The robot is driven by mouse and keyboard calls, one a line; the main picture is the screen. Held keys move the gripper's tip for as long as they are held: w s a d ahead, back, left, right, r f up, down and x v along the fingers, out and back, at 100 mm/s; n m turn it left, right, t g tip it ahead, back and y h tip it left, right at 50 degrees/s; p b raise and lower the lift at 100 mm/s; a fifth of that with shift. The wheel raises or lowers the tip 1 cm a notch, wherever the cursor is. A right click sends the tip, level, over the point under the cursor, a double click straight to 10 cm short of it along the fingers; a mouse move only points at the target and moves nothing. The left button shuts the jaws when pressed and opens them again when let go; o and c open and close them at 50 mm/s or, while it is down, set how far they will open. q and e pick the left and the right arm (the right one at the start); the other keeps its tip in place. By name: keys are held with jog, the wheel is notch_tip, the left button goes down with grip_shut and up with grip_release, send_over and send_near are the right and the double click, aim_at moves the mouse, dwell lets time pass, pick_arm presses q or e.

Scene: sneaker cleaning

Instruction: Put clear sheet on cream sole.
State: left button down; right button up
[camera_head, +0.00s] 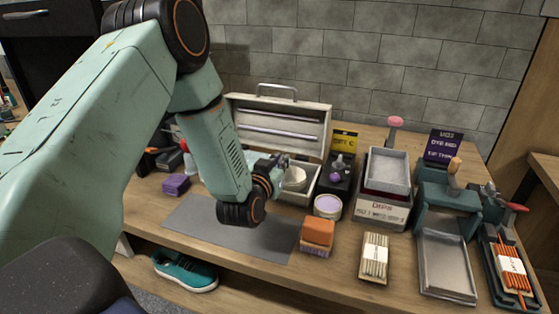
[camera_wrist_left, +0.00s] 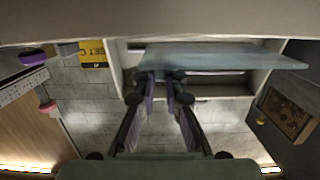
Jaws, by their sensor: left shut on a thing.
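The clear sheet (camera_wrist_left: 225,57) shows in the left wrist view as a flat, bluish see-through strip across the front of the open case. My left gripper (camera_wrist_left: 165,78) is shut on its edge, and the sheet reaches out to the right of the fingers there. A teal sneaker (camera_head: 186,272) with a pale sole edge lies on the shelf below the bench. I cannot pick out a separate cream sole. My right gripper is not in view.
A grey mat (camera_head: 205,226) lies bare on the bench below my wrist. The open case (camera_head: 318,122) stands behind. An orange-brown block (camera_head: 318,232), a round tin (camera_head: 328,206), a stick bundle (camera_head: 374,256) and a metal tray (camera_head: 446,262) crowd the right.

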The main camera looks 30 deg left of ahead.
pick_arm(q)
jog(key=shift+w+a+f, duration=0.1)
jog(key=shift+a+f, duration=0.05)
jog(key=shift+f, duration=0.15)
jog(key=c, duration=1.9)
grip_release()
jog(key=o, duration=0.5)
jog(key=shift+r+p, duration=0.5)
jog(key=shift+r, duration=0.1)
jog(key=p+v, duration=0.1)
jog(key=v, duration=1.1)
